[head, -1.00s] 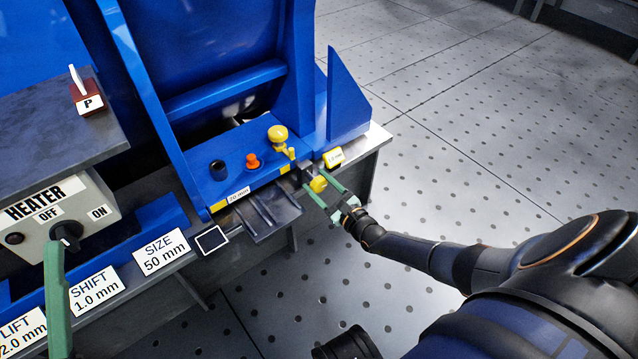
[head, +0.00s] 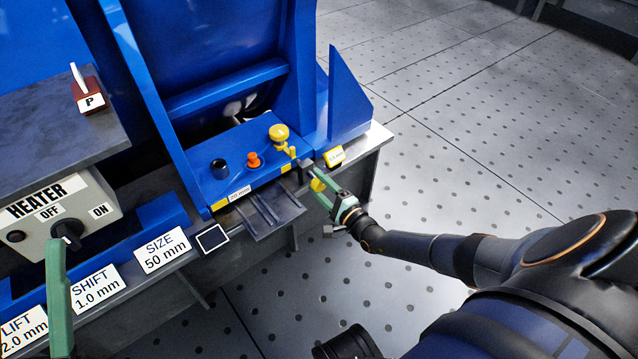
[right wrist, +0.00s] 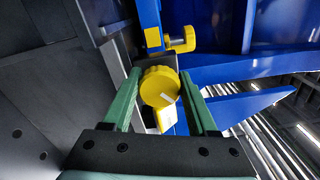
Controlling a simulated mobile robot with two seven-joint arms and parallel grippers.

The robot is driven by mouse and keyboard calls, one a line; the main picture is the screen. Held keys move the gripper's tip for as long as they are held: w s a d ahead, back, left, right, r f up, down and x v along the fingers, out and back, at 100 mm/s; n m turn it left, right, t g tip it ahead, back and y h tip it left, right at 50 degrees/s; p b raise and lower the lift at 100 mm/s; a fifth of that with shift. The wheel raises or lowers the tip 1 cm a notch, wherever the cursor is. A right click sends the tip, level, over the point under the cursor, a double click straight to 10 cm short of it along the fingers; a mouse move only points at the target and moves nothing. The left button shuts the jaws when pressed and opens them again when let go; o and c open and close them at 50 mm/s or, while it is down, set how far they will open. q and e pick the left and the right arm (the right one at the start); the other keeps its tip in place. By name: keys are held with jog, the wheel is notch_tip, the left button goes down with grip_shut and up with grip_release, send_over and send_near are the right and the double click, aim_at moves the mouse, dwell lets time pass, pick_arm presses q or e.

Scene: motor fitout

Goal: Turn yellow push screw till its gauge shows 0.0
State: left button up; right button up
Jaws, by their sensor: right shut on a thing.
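The yellow push screw (head: 318,185) is a small ribbed knob at the front right corner of the blue machine. My right gripper (head: 321,190) is shut on it, its green fingers on either side. In the right wrist view the round screw head (right wrist: 158,87), with a white mark on its face, sits between the fingers. A yellow gauge (head: 334,156) with a white display stands just behind the screw; its digits are too small to read surely. One green finger of my left gripper (head: 58,300) shows at the lower left, below the heater knob; its other finger is hidden.
A yellow clamp screw (head: 279,134), an orange knob (head: 253,160) and a black knob (head: 219,168) stand on the blue ledge. A dark tray (head: 265,214) juts out left of my right gripper. The heater box (head: 60,215) is at left. Floor at right is clear.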

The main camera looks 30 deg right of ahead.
jog(key=n, duration=0.4)
jog(key=shift+f+n, duration=0.1)
jog(key=shift+n, duration=0.2)
jog(key=shift+f+n, duration=0.1)
jog(key=shift+n, duration=2.4)
jog(key=o, duration=1.4)
jog(key=s+p, duration=0.1)
jog(key=s, duration=0.3)
jog(key=s+p, duration=0.2)
jog(key=s, duration=0.2)
jog(key=s+d+p, duration=0.1)
jog(key=s, duration=0.3)
jog(key=shift+s+p, duration=0.25)
jog(key=shift+p, duration=0.05)
